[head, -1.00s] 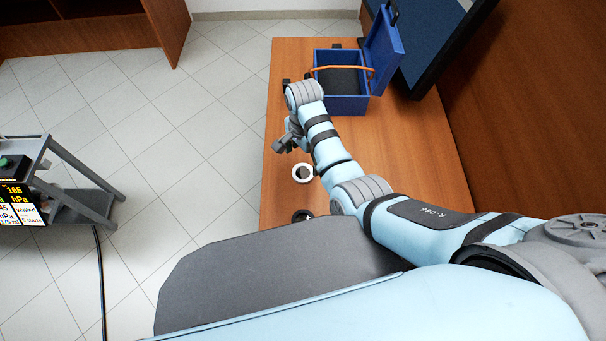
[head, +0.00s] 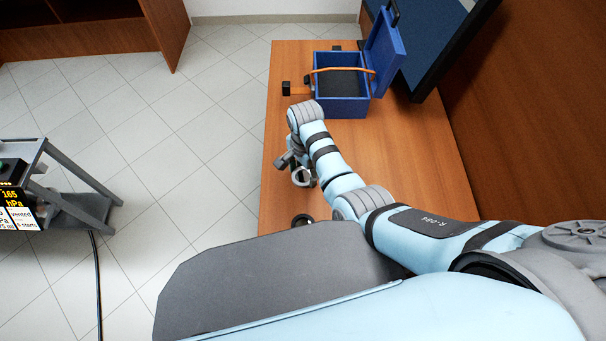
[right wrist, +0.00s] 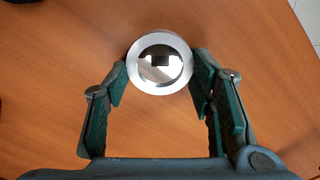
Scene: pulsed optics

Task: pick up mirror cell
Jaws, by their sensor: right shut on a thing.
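The mirror cell is a pale metal ring around a round shiny mirror (right wrist: 159,63), seen face-on in the right wrist view. In the head view its white ring (head: 303,178) is on the wooden table, partly covered by my right gripper (head: 295,164). In the right wrist view my right gripper (right wrist: 159,78) has one finger on each side of the ring, both touching its rim, and is shut on it. I cannot tell any gap between the ring and the table. My left gripper is not in view.
An open blue case (head: 342,108) with an orange handle stands at the table's far end, with a small black block (head: 286,88) left of it. A dark ring (head: 302,220) lies near my body. A large screen (head: 432,45) stands at right. A cart (head: 70,205) is at left.

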